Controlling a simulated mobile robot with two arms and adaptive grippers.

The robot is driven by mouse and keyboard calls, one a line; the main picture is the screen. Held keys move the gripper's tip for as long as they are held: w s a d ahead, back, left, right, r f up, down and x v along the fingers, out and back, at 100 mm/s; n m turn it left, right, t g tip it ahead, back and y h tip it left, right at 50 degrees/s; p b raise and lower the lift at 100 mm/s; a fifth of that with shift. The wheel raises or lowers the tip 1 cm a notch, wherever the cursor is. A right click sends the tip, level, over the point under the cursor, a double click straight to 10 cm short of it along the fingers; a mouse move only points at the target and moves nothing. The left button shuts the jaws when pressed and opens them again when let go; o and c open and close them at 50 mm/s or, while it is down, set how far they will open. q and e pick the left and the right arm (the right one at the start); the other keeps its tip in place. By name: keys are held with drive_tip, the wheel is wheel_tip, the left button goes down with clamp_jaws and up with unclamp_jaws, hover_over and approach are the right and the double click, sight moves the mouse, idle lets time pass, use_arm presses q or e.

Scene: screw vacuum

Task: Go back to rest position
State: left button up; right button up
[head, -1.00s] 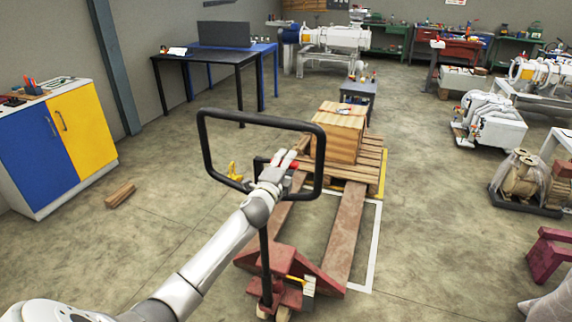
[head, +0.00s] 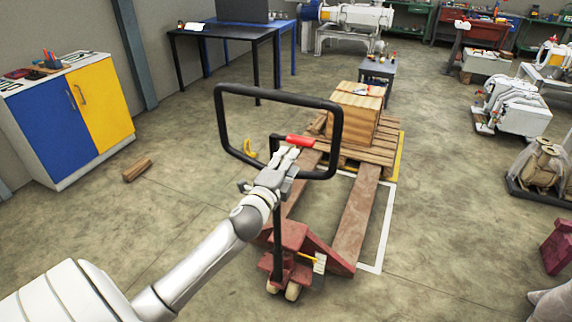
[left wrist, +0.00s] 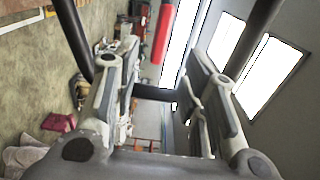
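My left gripper (head: 284,160) is at the pallet jack's black handle loop, near its red lever (head: 299,140). The black handle (head: 340,140) and red lever (left wrist: 163,32) lie ahead of the fingers. The red pallet jack (head: 290,238) stands on the floor, with its forks (head: 356,215) running towards a wooden pallet (head: 378,150). A wooden crate (head: 353,112) sits on the pallet. My right gripper is not in view; a pale shape at the lower right edge is unclear.
A blue and yellow cabinet (head: 75,118) stands at the left, with a small wood block (head: 137,170) on the floor by it. A black table (head: 222,36) is behind. Machines (head: 512,105) and a spool bin (head: 542,170) stand at the right. The floor between is largely clear.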

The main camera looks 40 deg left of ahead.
use_arm(q)
drive_tip(key=shift+s+d, duration=0.1)
drive_tip(key=shift+s, duration=0.3)
drive_tip(key=s+f+n+g, duration=0.2)
drive_tip(key=f+g, duration=0.1)
drive_tip(key=f, duration=1)
drive_tip(key=s+f+n+g, duration=0.2)
drive_tip(key=s+f, duration=0.1)
drive_tip(key=f, duration=1)
drive_tip(key=s+d+f+n+g+h+b, duration=0.1)
drive_tip(key=s+d+f+g, duration=0.1)
drive_tip(key=s+f, duration=0.45)
drive_tip(key=s+d+f+n+g+h, duration=0.1)
drive_tip(key=s+d+f+n+g, duration=0.15)
drive_tip(key=f, duration=0.75)
drive_tip(key=s+d+f+n+g, duration=0.1)
drive_tip(key=s+d+f+g, duration=0.1)
drive_tip(key=s+d+f, duration=0.2)
drive_tip(key=s+d+f+n+g+h, duration=0.1)
drive_tip(key=s+d+f, duration=0.3)
drive_tip(key=s+f, duration=0.5)
drive_tip(key=s+d+f+n+g+h+b, duration=0.1)
drive_tip(key=s+d+f+n+g, duration=0.2)
drive_tip(key=s, duration=2)
wheel_tip(320, 180, down, 5)
drive_tip(key=shift+d+r+g, duration=0.2)
drive_tip(key=shift+d+g, duration=0.3)
drive_tip(key=shift+g, duration=0.05)
drive_tip(key=shift+n, duration=0.25)
